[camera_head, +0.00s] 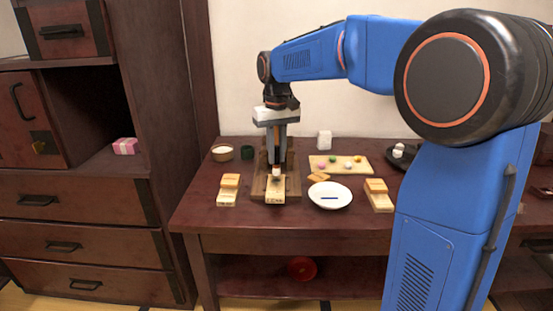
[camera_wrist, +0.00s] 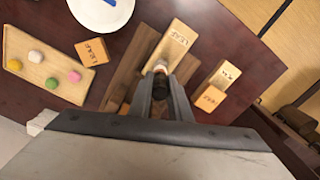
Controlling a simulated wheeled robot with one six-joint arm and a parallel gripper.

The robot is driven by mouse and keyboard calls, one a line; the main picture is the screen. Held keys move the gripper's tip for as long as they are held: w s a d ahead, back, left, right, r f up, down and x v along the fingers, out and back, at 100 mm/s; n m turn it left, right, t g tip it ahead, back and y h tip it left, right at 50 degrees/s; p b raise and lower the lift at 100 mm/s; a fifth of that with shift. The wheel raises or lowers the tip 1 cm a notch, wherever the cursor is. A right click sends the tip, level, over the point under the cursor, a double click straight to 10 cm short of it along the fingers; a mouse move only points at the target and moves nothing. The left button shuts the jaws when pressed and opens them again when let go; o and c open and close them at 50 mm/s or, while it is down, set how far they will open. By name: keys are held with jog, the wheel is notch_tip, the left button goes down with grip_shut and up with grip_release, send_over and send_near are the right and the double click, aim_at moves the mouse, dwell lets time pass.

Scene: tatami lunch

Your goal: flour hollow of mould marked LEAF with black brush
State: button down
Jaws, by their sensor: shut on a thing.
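The pale wooden mould (camera_head: 275,194) lies on a darker wooden stand (camera_head: 293,185) in the middle of the table. It also shows in the wrist view (camera_wrist: 174,42), where its lettering seems to read LEAF. My gripper (camera_head: 276,163) points down over its far end and is shut on the black brush (camera_wrist: 160,82). The brush's pale tip (camera_wrist: 159,67) is at the mould's near end in the wrist view. I cannot tell whether the bristles touch the wood. The hollow is hidden by the brush and fingers.
A small lettered block (camera_wrist: 92,52) lies beside the stand. Other moulds stand left (camera_head: 227,194) and right (camera_head: 379,200).

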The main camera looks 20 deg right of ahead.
jog(key=shift+r, duration=2.35)
